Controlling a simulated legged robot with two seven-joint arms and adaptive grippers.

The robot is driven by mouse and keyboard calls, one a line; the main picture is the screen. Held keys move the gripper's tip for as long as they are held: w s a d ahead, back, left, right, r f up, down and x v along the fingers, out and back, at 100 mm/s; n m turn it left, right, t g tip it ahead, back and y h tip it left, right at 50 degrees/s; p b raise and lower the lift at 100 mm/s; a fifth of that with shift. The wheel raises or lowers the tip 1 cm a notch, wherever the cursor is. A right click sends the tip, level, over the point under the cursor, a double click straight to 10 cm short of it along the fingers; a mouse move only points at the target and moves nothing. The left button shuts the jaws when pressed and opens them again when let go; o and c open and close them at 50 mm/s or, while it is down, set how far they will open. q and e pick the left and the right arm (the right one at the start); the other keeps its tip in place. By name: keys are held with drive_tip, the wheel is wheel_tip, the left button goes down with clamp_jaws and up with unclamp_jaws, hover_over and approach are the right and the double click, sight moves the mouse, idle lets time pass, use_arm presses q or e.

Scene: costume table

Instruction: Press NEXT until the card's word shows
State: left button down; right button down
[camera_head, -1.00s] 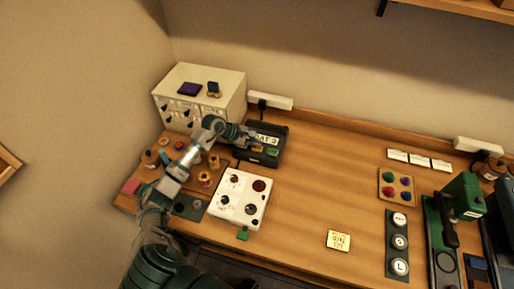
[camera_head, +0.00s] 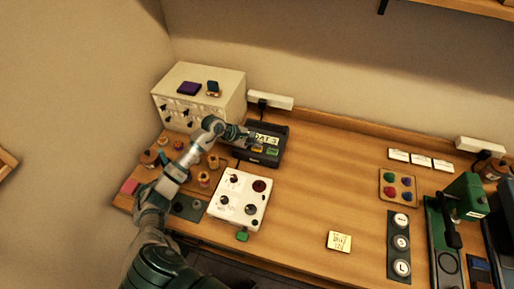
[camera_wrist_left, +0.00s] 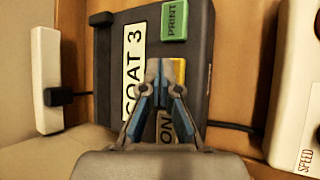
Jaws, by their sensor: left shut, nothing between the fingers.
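The dark label machine (camera_head: 275,157) stands at the back left of the table. Its white display (camera_wrist_left: 134,66) reads COAT 3 in the wrist view. A green PRINT button (camera_wrist_left: 174,20) and a yellow button (camera_wrist_left: 179,70) sit beside the display; the yellow one is partly hidden by my fingers, its word unreadable. My left gripper (camera_wrist_left: 160,68) is shut and empty, its fingertips over the machine between display and yellow button; I cannot tell whether they touch. It also shows in the head view (camera_head: 247,136).
A white control box (camera_head: 239,198) with knobs stands in front of the machine. A cream drawer cabinet (camera_head: 228,96) is behind left, with spools (camera_head: 204,179) near my arm. A green press (camera_head: 466,197) is at right. The middle of the table is clear.

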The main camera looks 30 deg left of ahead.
use_arm(q)
drive_tip(key=shift+f+b, duration=0.4)
drive_tip(key=shift+b, duration=0.05)
idle(0.3)
idle(0.3)
drive_tip(key=shift+r+p, duration=0.35)
drive_tip(key=shift+r, duration=0.55)
drive_tip(key=shift+r, duration=0.1)
drive_tip(key=shift+r+p, duration=1.1)
drive_tip(key=shift+r, duration=1.3)
